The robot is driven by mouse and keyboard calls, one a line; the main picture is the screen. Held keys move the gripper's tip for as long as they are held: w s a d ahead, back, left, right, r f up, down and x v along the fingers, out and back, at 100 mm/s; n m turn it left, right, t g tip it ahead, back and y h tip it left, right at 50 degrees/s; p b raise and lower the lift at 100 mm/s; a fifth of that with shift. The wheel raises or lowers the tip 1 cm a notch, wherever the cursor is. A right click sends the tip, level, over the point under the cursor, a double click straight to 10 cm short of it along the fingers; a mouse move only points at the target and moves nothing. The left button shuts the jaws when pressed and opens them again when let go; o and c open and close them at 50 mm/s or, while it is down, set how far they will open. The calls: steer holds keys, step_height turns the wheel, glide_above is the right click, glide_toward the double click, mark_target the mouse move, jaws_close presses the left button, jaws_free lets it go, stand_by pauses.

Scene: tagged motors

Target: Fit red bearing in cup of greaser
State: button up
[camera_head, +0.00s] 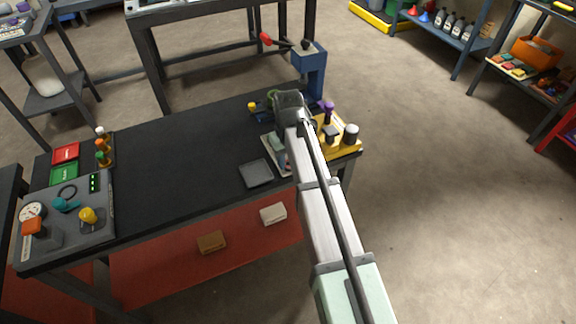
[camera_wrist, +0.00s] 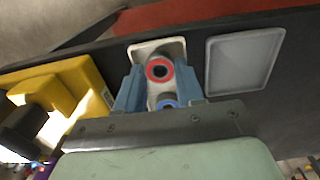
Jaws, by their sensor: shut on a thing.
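In the wrist view, the red bearing (camera_wrist: 158,70), a red ring around a dark hole, sits between the blue fingers of my gripper (camera_wrist: 158,78), at their tips. My gripper is shut on it. A blue-ringed bearing (camera_wrist: 167,104) shows just below it in the picture, partly hidden by the gripper body. A pale tray (camera_wrist: 146,48) lies behind the fingers. In the head view, my gripper end (camera_head: 289,103) is over the right part of the bench and hides the bearing. I cannot tell surely which fixture is the greaser, and no cup shows clearly.
A yellow fixture (camera_head: 347,146) with upright posts stands at the bench's right end. A blue press (camera_head: 314,75) with a red-knobbed lever stands behind my gripper. A grey square tray (camera_head: 256,174) lies near the front edge. The bench middle (camera_head: 180,160) is clear.

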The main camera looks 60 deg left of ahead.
steer(key=shift+r, duration=0.25)
steer(key=shift+r, duration=1.05)
steer(key=w+a+r, duration=0.2)
steer(key=w+a, duration=0.1)
steer(key=w, duration=0.1)
steer(key=w+a+r, duration=0.2)
steer(key=w+a, duration=0.1)
steer(key=w+a+r, duration=0.3)
steer(key=w, duration=0.1)
steer(key=shift+w+a, duration=0.35)
steer(key=shift+w+a+r, duration=0.2)
steer(key=shift+w+r, duration=0.1)
steer(key=shift+w, duration=0.1)
steer(key=shift+f, duration=1.9)
steer(key=shift+f, duration=0.8)
stand_by(0.5)
steer(key=o, duration=1)
